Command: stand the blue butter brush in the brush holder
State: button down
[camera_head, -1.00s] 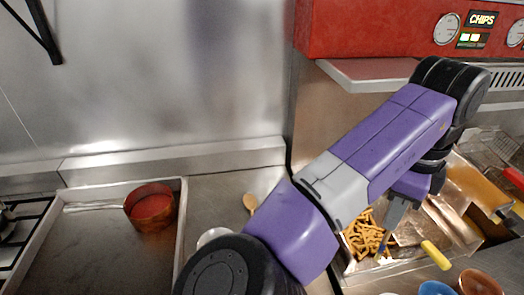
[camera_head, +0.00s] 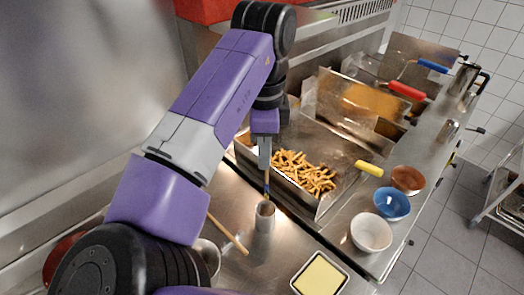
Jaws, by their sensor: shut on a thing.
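My gripper (camera_head: 265,163) points down above the worktop, left of the chip basin, and is shut on the blue butter brush (camera_head: 267,188). Only a thin part of the brush shows below the fingers, with some blue on it. It hangs about upright. The brush holder (camera_head: 264,217) is a small metal cup standing on the worktop right below my gripper. The brush's lower end is at the holder's mouth; I cannot tell whether it is inside, above or behind the rim.
A wooden spoon (camera_head: 228,233) and a pan (camera_head: 208,258) are left of the holder. A tray of butter (camera_head: 320,275) is at front right. Chips (camera_head: 305,172) fill the basin behind. White (camera_head: 371,232), blue (camera_head: 392,203) and brown bowls (camera_head: 408,179) stand at right.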

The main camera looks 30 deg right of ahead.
jog(key=shift+f+b, duration=1.95)
jog(key=shift+f, duration=0.4)
jog(key=shift+f+b, duration=1.4)
jog(key=shift+f, duration=1.75)
jog(key=c, duration=1.3)
grip_release()
notch_tip(320, 180, up, 8)
jog(key=shift+f+b, duration=0.1)
jog(key=shift+b, duration=0.2)
jog(key=shift+s, duration=0.15)
